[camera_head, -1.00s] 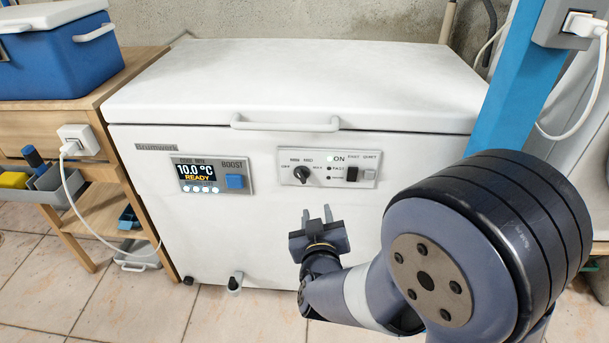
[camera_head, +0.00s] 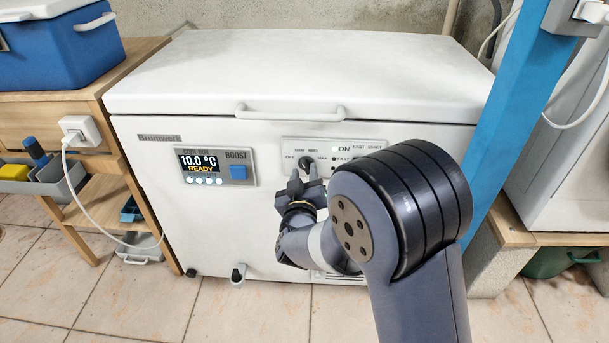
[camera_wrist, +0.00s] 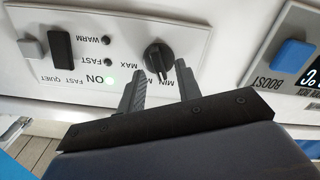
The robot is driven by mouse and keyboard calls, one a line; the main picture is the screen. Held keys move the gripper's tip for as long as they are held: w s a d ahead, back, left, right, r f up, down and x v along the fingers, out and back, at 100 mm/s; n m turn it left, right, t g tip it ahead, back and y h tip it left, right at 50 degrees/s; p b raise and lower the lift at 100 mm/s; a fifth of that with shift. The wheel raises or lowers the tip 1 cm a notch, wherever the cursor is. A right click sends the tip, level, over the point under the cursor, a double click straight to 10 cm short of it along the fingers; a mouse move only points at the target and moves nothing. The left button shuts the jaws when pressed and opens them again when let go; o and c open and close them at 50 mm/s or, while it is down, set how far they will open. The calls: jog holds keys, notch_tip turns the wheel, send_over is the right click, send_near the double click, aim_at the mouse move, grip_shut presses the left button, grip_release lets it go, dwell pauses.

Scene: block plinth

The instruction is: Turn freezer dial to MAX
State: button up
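The freezer dial is a small black knob (camera_head: 306,162) on the front control panel, with OFF to its left and MAX to its right in the head view. In the wrist view, which is upside down, the dial (camera_wrist: 158,56) sits just beyond my fingertips. The marked setting is too small to read surely. My gripper (camera_head: 304,179) is just below and in front of the dial. In the wrist view my gripper (camera_wrist: 160,72) is open, its two fingers pointing at the dial's two sides. I cannot tell whether they touch it. The white chest freezer (camera_head: 225,230) has its lid shut.
Right of the dial are a lit ON light (camera_wrist: 110,80), a black rocker switch (camera_wrist: 60,47) and a grey button (camera_wrist: 30,48). A display panel (camera_head: 214,167) with a blue BOOST button reads 10.0 °C READY. A blue post (camera_head: 505,130) stands at the freezer's right.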

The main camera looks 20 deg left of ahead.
jog(key=shift+w+a, duration=0.15)
jog(key=shift+w, duration=0.4)
grip_shut()
